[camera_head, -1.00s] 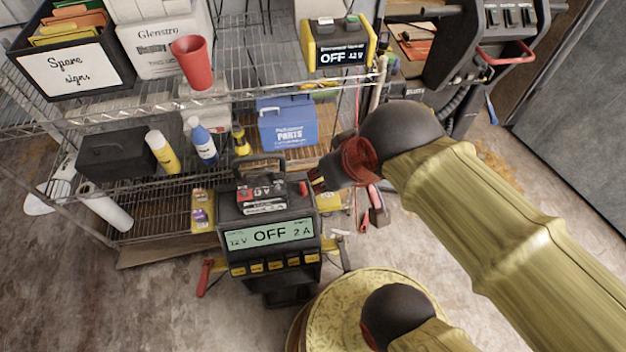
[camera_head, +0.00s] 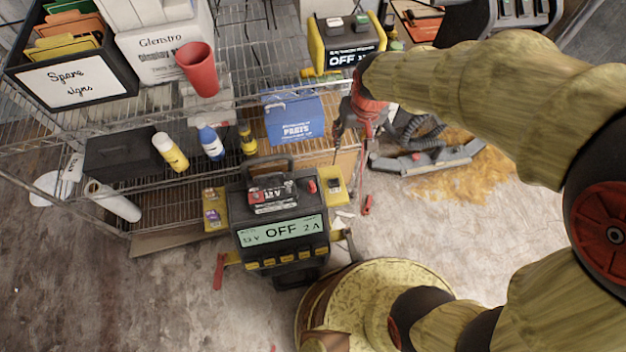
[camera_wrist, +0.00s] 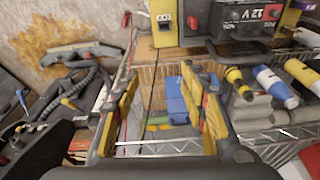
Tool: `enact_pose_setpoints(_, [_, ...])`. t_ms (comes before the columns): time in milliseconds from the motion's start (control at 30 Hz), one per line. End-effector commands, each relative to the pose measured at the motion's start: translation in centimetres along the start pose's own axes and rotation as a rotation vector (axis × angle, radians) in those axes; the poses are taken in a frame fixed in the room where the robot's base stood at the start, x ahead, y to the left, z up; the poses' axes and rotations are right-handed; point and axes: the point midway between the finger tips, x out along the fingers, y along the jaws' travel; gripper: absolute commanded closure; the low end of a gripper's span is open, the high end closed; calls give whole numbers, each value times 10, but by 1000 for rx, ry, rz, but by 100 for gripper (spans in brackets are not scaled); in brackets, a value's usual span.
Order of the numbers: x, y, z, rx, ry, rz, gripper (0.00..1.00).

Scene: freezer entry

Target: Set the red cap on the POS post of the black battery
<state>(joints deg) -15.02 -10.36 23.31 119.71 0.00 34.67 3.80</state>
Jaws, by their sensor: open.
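The black battery (camera_head: 273,200) with a 12 V label sits on top of the charger (camera_head: 280,236), whose display reads OFF. The battery also shows at the top right of the wrist view (camera_wrist: 238,22). A small red cap (camera_head: 311,186) stands on the charger top, just right of the battery; the wrist view shows it too (camera_wrist: 192,23). Red also shows at the battery's left end; I cannot read any POS mark. My gripper (camera_wrist: 160,72) is open and empty, its yellow-padded fingers apart. In the head view it hangs behind and right of the cap, clear of it.
A wire shelf (camera_head: 160,205) behind holds bottles, a blue parts box (camera_head: 293,117), a red cup (camera_head: 197,68) and a sign bin. A yellow charger (camera_head: 347,46) stands on its upper level.

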Motion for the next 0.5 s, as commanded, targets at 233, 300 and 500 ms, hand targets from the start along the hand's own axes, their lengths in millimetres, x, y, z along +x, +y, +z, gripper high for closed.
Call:
enact_pose_setpoints(233, [101, -57, 0, -91, -133, -8, 57])
enact_pose_setpoints(300, [127, -69, 9, -111, -162, -7, 57])
enact_pose_setpoints(500, [178, -90, 32, -150, -211, -4, 57])
